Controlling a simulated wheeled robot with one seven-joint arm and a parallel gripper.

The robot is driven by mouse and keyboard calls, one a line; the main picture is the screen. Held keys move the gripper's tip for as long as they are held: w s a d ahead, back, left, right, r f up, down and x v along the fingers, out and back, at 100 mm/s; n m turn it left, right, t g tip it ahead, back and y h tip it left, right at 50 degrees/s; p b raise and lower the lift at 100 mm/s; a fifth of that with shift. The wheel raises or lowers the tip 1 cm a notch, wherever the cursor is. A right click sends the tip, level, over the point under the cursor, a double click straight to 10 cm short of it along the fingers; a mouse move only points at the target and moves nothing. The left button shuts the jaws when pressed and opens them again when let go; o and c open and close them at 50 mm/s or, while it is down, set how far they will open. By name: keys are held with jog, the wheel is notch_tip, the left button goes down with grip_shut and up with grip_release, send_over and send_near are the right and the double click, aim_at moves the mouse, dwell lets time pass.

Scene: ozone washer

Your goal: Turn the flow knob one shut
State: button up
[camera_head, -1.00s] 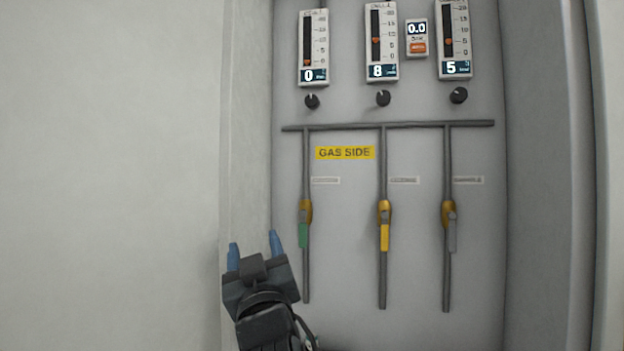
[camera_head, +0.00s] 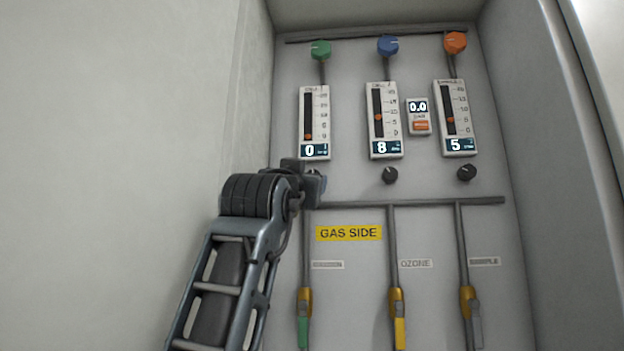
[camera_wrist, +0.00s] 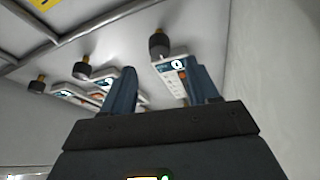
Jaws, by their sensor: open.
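The left flow meter (camera_head: 314,122) reads 0, with its red mark at the bottom of the scale. The black knob under it is mostly hidden behind my gripper (camera_head: 319,184) in the head view. In the wrist view this black knob (camera_wrist: 158,44) shows beyond my gripper (camera_wrist: 160,68), in the gap between the two blue fingertips. The fingers are apart and hold nothing. The knob looks clear of both fingers, but the distance is hard to tell.
The middle black knob (camera_head: 390,175) and right black knob (camera_head: 466,172) sit under meters reading 8 and 5. Green (camera_head: 320,49), blue (camera_head: 388,45) and orange (camera_head: 455,42) knobs are above. A horizontal pipe (camera_head: 430,202) runs below. The cabinet's left wall (camera_head: 252,110) is close.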

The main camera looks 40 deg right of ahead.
jog(key=p+x, duration=0.2)
jog(key=x, duration=0.5)
jog(key=shift+w+d+r, duration=0.1)
jog(key=shift+d+r, duration=0.05)
jog(key=shift+d, duration=0.2)
jog(key=c, duration=1)
